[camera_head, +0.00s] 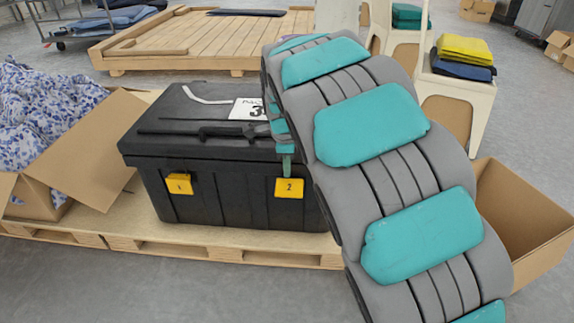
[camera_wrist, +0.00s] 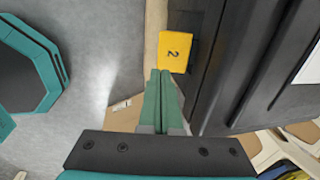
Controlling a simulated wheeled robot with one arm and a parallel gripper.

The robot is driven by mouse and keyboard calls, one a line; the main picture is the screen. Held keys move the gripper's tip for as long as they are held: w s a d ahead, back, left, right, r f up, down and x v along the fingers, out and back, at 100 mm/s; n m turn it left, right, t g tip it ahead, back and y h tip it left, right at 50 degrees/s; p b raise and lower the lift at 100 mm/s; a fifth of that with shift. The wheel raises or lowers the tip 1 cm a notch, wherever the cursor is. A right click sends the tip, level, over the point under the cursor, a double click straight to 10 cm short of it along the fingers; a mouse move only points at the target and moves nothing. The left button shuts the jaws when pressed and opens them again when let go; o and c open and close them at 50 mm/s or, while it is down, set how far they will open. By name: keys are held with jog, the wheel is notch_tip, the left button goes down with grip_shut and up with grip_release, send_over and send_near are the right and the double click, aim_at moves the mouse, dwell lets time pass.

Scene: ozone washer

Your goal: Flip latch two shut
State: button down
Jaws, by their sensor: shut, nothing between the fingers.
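The black lidded box (camera_head: 235,190) sits on a wooden pallet with its lid down. Yellow latch one (camera_head: 179,184) is on the left of its front face and yellow latch two (camera_head: 289,187) on the right. Latch two also shows in the wrist view (camera_wrist: 174,53), with its "2" turned sideways. My gripper (camera_head: 287,172) is shut and empty, its green fingers pointing down at the top edge of latch two. In the wrist view its fingertips (camera_wrist: 160,74) end right beside the latch's edge; I cannot tell if they touch. Whether either latch is fastened is unclear.
An open cardboard box (camera_head: 85,165) with blue-patterned cloth stands left of the black box. Another open carton (camera_head: 525,215) is at the right, behind my arm. The pallet (camera_head: 190,243) edge runs along the front, with clear grey floor before it.

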aim_at(288, 195)
jog(key=x, duration=1)
jog(key=shift+f, duration=0.15)
jog(key=shift+f, duration=0.15)
